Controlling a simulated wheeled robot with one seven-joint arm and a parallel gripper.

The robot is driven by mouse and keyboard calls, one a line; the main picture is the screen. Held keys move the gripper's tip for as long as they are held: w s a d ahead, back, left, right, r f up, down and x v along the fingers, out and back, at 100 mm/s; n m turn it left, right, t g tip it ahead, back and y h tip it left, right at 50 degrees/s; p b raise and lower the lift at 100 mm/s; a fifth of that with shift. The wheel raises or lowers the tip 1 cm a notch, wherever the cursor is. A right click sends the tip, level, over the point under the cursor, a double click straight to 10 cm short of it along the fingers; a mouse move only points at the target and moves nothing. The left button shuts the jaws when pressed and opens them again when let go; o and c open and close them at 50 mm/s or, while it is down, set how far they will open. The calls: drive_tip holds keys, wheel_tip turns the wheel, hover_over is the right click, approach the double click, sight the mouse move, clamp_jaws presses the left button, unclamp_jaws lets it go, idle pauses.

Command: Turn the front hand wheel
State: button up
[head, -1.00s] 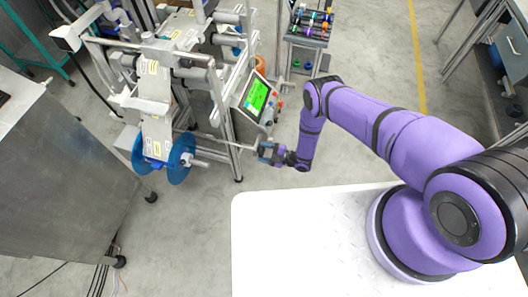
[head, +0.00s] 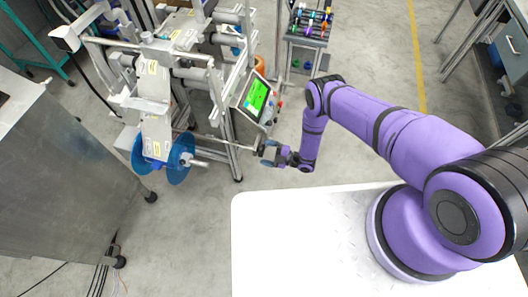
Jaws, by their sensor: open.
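The reel machine (head: 160,70) stands at the left, with a blue film reel (head: 178,158) low on its front. A thin shaft (head: 225,147) runs from near the reel to the right. At its right end is a small dark part (head: 261,143) that looks like the front hand wheel, largely hidden by my gripper. My gripper (head: 265,155) is open, right at that part and below the green-lit screen (head: 257,96). Whether the fingers touch the wheel is too small to tell.
A white platform (head: 300,240) lies under my arm's base. A metal cabinet (head: 60,180) stands at the left. A small cart (head: 308,40) with colourful items stands behind.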

drive_tip(key=v, duration=0.9)
drive_tip(key=shift+d, duration=0.1)
idle(0.7)
